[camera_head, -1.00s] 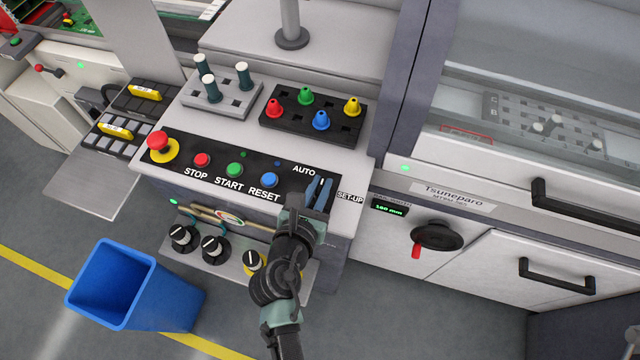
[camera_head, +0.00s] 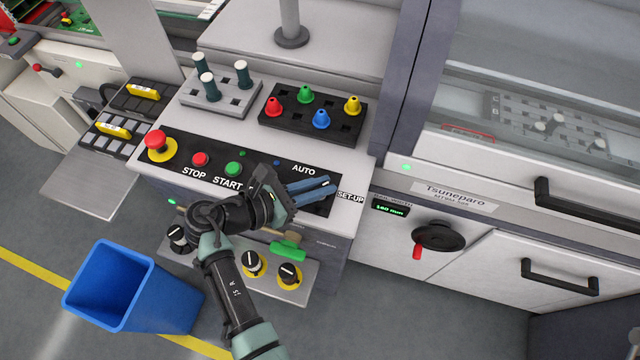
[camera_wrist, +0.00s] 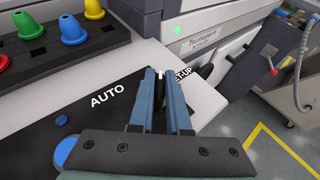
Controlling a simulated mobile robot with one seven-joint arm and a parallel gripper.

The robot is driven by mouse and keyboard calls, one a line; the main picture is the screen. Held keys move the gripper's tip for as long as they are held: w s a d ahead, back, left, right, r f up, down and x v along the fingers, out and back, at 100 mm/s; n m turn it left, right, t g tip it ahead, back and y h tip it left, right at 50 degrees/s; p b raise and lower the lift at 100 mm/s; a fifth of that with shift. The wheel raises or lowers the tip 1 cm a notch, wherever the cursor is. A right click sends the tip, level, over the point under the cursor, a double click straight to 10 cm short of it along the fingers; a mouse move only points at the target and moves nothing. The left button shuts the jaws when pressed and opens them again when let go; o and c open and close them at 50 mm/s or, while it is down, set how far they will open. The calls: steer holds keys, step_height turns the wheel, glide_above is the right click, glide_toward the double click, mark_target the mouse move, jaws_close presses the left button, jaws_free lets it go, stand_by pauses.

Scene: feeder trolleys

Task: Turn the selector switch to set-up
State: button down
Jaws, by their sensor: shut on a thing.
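The selector switch is on the black control panel (camera_head: 225,160). It is mostly hidden between the fingers of my gripper (camera_head: 318,188); in the wrist view a dark knob with a white mark (camera_wrist: 160,76) shows between the two blue fingertips (camera_wrist: 161,88). My gripper is shut on it. The fingers point right in the head view, towards the SET-UP label (camera_head: 350,197). The AUTO label (camera_head: 303,170) is just above the fingers. In the wrist view SET-UP is partly covered by the right finger.
The red stop button (camera_head: 155,140), a red button (camera_head: 200,159) and a green button (camera_head: 232,168) lie left of my gripper. A nozzle rack (camera_head: 345,132) stands behind. Black rotary knobs (camera_head: 290,274) and a green-handled valve (camera_head: 288,250) are below. A blue bin (camera_head: 150,290) stands lower left.

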steer(key=shift+m+g+h+b, duration=0.7)
steer(key=shift+m+g+b, duration=0.3)
steer(key=shift+m+g, duration=1.05)
steer(key=shift+g, duration=0.25)
steer(key=c, duration=0.9)
jaws_free()
steer(key=v, duration=1.2)
steer(key=shift+p, duration=0.4)
steer(key=shift+a, duration=0.5)
